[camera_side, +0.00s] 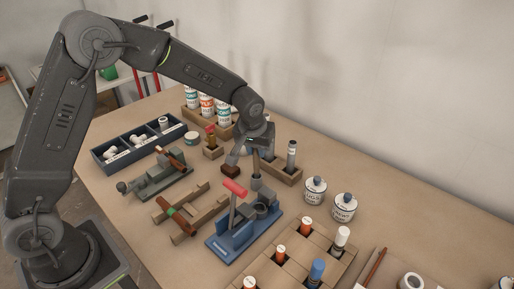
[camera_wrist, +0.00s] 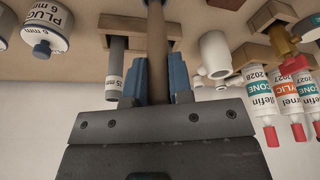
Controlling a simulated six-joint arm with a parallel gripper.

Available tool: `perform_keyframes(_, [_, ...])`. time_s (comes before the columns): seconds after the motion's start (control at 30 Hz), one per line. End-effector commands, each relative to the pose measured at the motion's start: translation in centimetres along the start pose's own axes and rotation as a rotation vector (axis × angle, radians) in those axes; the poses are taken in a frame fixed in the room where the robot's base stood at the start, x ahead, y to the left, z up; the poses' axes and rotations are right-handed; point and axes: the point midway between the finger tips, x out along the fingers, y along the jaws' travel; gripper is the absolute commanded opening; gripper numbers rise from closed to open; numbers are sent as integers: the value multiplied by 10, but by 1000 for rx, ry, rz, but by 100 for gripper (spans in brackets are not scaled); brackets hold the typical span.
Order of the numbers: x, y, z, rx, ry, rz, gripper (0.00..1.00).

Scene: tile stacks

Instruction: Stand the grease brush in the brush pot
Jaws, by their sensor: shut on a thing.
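My gripper (camera_side: 259,148) is shut on a slim brown wooden handle, which I take to be the grease brush (camera_wrist: 158,55). In the wrist view the handle stands between the two blue fingers (camera_wrist: 158,82) and runs out past the top edge, so its far end is out of that view. In the side view the handle points down toward a grey part beside the blue fixture. I cannot tell whether they touch.
The blue fixture (camera_side: 222,249) has a red lever (camera_side: 235,187). Behind my gripper, a wooden block (camera_side: 285,171) holds a grey tube (camera_side: 292,153). Two white lidded jars (camera_side: 343,208) stand right. A dark sectioned tray (camera_side: 112,171) lies left, and a wooden rack is in front.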

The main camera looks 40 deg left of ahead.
Motion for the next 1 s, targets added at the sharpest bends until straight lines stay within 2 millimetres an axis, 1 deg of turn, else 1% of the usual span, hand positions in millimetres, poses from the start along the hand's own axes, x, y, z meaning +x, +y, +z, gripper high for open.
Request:
perform_keyframes(0.57, [0,0,1,0,0,0,0])
perform_keyframes(1.0, [8,-1,3,0,0,-1,0])
